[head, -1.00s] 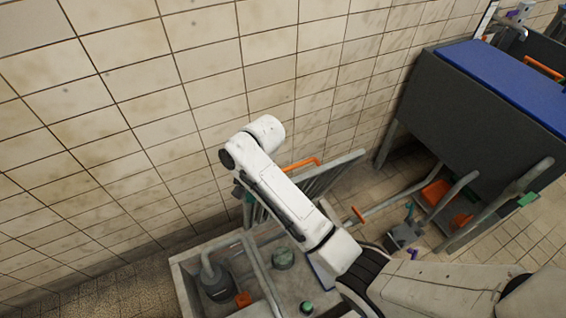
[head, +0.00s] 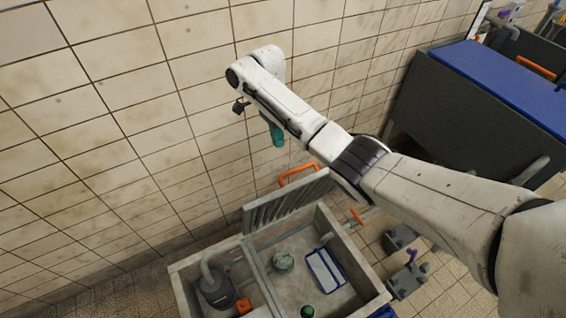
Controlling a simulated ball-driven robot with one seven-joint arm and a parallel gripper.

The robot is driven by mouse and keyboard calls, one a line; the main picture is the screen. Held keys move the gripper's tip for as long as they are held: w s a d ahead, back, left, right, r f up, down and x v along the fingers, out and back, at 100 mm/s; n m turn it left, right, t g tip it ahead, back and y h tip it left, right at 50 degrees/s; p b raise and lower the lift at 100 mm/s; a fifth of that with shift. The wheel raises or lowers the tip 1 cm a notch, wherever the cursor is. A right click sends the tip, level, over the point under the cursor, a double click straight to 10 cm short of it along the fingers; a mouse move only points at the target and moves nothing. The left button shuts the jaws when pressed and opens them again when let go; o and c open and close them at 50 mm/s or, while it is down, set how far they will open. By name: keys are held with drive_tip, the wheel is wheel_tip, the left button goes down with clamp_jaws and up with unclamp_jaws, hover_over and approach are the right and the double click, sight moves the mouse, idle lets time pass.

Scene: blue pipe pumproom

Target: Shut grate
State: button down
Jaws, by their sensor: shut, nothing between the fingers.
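The grate (head: 284,207) is a grey slatted panel. It stands raised at the back edge of a grey open-topped basin (head: 357,262), near the tiled wall. An orange handle (head: 298,171) shows at its upper side. The basin's inside is uncovered. My gripper (head: 277,137) hangs below my white arm, above and apart from the grate as far as I can see. It is shut and empty; its upper part is hidden behind my arm.
Inside the basin are a dark pump with a grey pipe (head: 214,285), a round greenish lump (head: 283,262) and a blue-and-white box (head: 325,270). Grey fittings (head: 405,280) stand on the floor to the right. A blue-topped bench (head: 505,80) stands at upper right.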

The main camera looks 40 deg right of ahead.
drive_tip(key=b, duration=0.3)
approach(287, 173)
drive_tip(key=f, duration=0.1)
drive_tip(key=s+a+f, duration=0.1)
drive_tip(key=f, duration=0.1)
drive_tip(key=a+f, duration=0.1)
drive_tip(key=f, duration=0.1)
drive_tip(key=shift+s, duration=0.2)
drive_tip(key=s, duration=0.1)
drive_tip(key=s+p, duration=0.1)
drive_tip(key=s+f, duration=0.1)
drive_tip(key=shift+a, duration=0.4)
drive_tip(key=shift+s+a+f, duration=0.15)
drive_tip(key=shift+s, duration=0.15)
